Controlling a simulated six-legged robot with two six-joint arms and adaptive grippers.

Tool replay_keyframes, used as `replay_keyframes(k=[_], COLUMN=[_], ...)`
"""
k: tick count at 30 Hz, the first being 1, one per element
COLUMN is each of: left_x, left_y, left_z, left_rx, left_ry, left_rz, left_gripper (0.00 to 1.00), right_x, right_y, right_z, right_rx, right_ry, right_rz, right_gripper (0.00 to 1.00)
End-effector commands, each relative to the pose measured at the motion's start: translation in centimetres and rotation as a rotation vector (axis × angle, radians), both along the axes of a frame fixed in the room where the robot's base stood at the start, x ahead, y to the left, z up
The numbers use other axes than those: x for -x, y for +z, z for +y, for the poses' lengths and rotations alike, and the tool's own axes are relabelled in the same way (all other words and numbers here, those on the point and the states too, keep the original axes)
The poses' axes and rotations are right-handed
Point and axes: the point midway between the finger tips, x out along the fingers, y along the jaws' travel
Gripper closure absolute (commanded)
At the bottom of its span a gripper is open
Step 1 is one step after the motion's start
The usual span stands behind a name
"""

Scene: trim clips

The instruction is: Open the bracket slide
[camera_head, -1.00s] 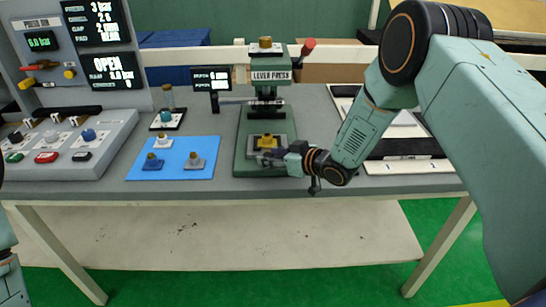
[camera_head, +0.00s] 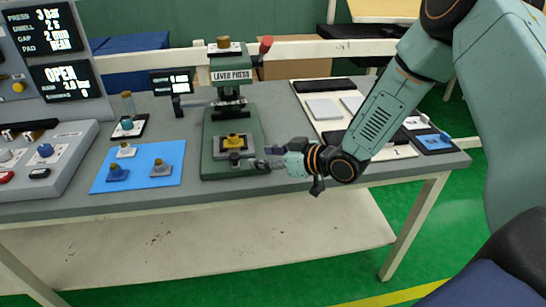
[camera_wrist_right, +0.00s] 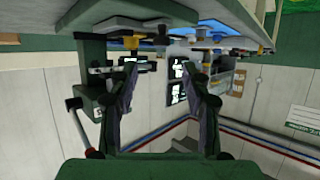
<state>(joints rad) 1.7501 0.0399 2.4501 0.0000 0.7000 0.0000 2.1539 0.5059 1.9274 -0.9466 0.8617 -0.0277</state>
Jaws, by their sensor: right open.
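The green lever press (camera_head: 229,105) stands on the bench. On its base sits a grey slide plate (camera_head: 222,154) carrying a yellow bracket-like piece (camera_head: 233,141). A small dark knob (camera_head: 235,158) is at the front of the slide. My right gripper (camera_head: 267,158) is just right of the knob at the press base's front right edge, apart from the knob. In the right wrist view its two fingers (camera_wrist_right: 166,95) are spread with nothing between them, and the press shows to the left. My left gripper is out of view.
A blue mat (camera_head: 138,182) with several knobbed pieces lies left of the press. A control panel (camera_head: 50,158) and a display reading OPEN (camera_head: 67,76) stand further left. A white board (camera_head: 318,112) with grey plates lies right. The press's red-tipped lever (camera_head: 265,46) rises above.

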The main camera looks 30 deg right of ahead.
Motion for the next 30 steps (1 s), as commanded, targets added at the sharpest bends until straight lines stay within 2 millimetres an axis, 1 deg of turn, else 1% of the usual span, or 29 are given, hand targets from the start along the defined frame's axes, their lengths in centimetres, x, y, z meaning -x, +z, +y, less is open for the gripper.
replay_keyframes(k=[3,9,26,28,30], left_x=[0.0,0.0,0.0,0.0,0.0], left_y=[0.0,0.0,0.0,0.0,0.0], left_z=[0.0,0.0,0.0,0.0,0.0], left_rx=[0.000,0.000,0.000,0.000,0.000], left_ry=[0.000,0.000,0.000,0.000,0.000], left_rz=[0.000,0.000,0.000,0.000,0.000], left_gripper=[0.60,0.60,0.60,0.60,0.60], right_x=[0.9,1.8,1.9,1.9,2.3], right_y=[0.5,0.9,0.8,0.6,-0.1], right_z=[-0.7,-1.0,-1.0,-1.4,-1.7], right_rx=[-0.002,-0.001,-0.003,-0.017,-0.048], right_ry=[-0.005,0.000,-0.002,-0.031,-0.088], right_rz=[0.000,0.000,0.004,0.023,0.070], right_gripper=[0.52,0.52,0.52,0.52,0.52])
